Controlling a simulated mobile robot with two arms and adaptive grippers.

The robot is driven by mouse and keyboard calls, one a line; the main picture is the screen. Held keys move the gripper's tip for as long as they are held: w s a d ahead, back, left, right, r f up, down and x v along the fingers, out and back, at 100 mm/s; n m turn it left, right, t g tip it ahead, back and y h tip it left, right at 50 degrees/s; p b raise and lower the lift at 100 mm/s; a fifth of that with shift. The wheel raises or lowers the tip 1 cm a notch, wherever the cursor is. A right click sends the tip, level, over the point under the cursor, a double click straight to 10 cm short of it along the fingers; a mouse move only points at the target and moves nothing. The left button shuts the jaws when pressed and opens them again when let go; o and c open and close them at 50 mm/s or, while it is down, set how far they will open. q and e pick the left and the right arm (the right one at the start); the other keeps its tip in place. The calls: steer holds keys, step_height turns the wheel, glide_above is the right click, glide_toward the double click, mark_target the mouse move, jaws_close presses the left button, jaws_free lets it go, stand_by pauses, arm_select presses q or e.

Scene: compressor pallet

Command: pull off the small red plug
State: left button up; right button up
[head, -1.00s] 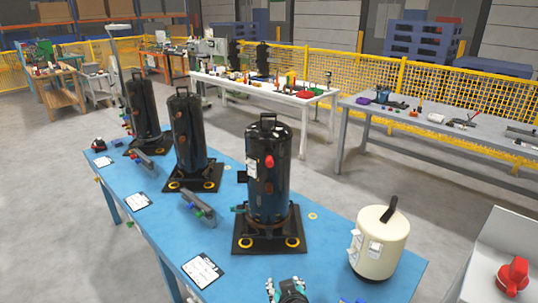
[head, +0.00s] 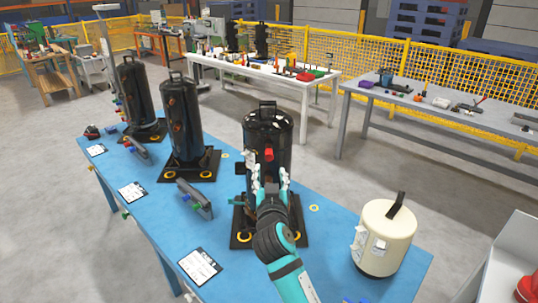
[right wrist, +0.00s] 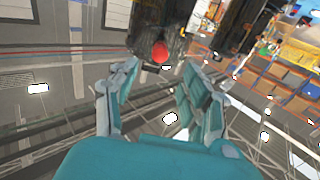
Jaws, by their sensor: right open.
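The small red plug (head: 268,155) sits on the upper front of the nearest black compressor (head: 272,126). My right gripper (head: 271,178) is in front of that compressor, just below the plug in the head view. Its fingers are apart with nothing between them. In the right wrist view the plug (right wrist: 160,52) shows as a round red end beyond the open fingers (right wrist: 158,72), apart from them. The dark compressor body (right wrist: 157,15) is behind it. The gripper and forearm hide part of the compressor's lower front. My left gripper is not in view.
The compressor stands on a black base plate (head: 242,233) on the blue table (head: 325,245). A cream tank (head: 388,236) with a black handle is to its right. Two more black compressors (head: 181,125) are to the left. A clipboard (head: 200,267) lies in front.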

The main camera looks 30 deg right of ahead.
mark_target(269, 158)
steer(key=b+x, duration=0.1)
steer(key=x, duration=0.6)
steer(key=shift+w+d+f, duration=0.1)
steer(key=shift+f, duration=0.05)
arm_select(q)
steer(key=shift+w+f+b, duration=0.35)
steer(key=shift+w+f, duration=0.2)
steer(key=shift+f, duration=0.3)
arm_select(e)
steer(key=shift+x, duration=0.9)
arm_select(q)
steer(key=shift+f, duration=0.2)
arm_select(e)
jaws_close()
